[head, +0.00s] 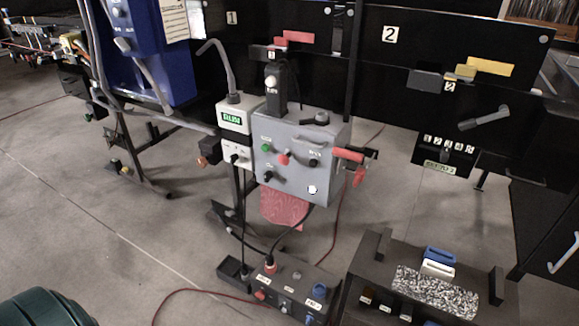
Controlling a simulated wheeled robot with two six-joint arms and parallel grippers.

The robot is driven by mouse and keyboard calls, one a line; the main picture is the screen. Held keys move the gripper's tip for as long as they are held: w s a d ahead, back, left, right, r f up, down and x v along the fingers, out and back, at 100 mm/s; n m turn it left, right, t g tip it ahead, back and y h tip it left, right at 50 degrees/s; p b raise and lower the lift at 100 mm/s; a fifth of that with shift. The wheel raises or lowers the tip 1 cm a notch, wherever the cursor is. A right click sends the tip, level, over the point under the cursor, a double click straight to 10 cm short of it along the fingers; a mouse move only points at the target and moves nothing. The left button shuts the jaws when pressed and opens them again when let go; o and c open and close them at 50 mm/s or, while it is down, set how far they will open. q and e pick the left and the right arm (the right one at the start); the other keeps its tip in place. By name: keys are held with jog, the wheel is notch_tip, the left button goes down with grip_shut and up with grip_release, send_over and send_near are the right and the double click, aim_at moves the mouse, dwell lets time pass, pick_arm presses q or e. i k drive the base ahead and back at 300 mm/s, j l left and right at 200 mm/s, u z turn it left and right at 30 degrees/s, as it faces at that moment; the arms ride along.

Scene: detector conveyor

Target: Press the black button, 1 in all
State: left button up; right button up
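A grey control box (305,140) stands in the middle of the head view. Its front panel carries a green button (265,148), a red button (284,159) and a small black control (313,162) at the right, which looks like the black button. Another dark knob (268,175) sits lower left on the panel. The labels are too small to read. Neither of my grippers shows in the head view.
A red-handled clamp (348,155) juts from the box's right side. Cables hang below it. A low switch box (290,288) and a dark case (370,280) stand in front on the floor. Black panels stand behind. The floor at left front is mostly clear.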

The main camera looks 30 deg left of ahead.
aim_at(313, 162)
jog(key=i+j, duration=0.15)
jog(key=j, duration=0.25)
jog(key=i+j, duration=0.1)
jog(key=j, duration=0.25)
jog(key=i+j, duration=0.15)
jog(key=j, duration=0.25)
jog(key=i+j, duration=0.1)
jog(key=j, duration=0.3)
jog(key=i+j, duration=0.15)
jog(key=j, duration=0.25)
jog(key=i+j, duration=0.1)
jog(key=j, duration=0.25)
